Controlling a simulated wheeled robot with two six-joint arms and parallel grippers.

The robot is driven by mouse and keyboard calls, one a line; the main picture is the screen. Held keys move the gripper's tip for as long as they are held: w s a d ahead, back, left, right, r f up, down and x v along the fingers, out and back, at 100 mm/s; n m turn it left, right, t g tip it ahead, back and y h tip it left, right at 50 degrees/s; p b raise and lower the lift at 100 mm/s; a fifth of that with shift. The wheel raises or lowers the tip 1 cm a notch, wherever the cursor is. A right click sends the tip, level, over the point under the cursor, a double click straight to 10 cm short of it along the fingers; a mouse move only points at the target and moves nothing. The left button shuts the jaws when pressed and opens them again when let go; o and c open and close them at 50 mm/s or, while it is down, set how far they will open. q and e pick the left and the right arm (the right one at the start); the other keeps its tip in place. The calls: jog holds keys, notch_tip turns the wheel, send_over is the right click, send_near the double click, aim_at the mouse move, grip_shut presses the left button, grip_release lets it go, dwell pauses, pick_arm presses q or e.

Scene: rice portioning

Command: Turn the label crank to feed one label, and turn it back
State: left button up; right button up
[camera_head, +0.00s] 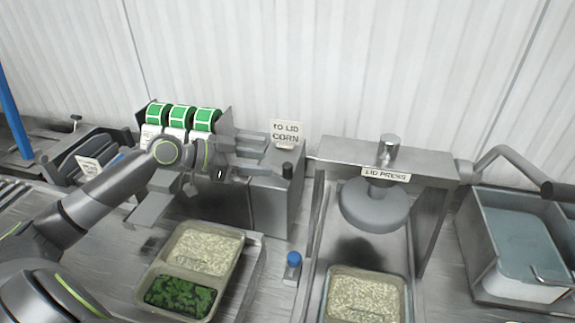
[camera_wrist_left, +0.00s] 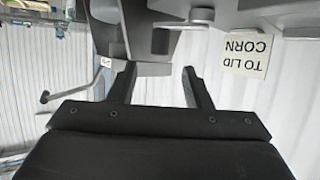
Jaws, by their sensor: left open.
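The label dispenser holds several green-and-white label rolls (camera_head: 181,118) and stands at the back left of the bench. A small dark knob (camera_head: 287,170), which looks like the crank's grip, shows at its right side, below the "TO LID CORN" sign (camera_head: 286,132). My left gripper (camera_head: 268,154) reaches across the dispenser's front from the left, close to the knob. In the left wrist view, its two black fingers (camera_wrist_left: 160,80) are apart with nothing between them. A dark cylindrical part (camera_wrist_left: 160,41) shows just beyond the fingertips. My wrist hides part of the dispenser.
A two-compartment tray (camera_head: 245,252) with rice and greens sits in front of the dispenser. A lid press (camera_head: 375,205) stands to the right, with a rice-filled tray (camera_head: 330,285) below it. A blue-topped knob (camera_head: 293,259) stands between them. A grey bin (camera_head: 490,215) is at the far right.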

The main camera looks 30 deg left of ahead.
aim_at(285, 166)
pick_arm(q)
jog(key=p+x, duration=0.2)
jog(key=x, duration=0.4)
jog(key=shift+r, duration=0.1)
jog(key=shift+x, duration=1.1)
jog(key=shift+s, duration=0.1)
grip_shut()
jog(key=shift+p, duration=0.35)
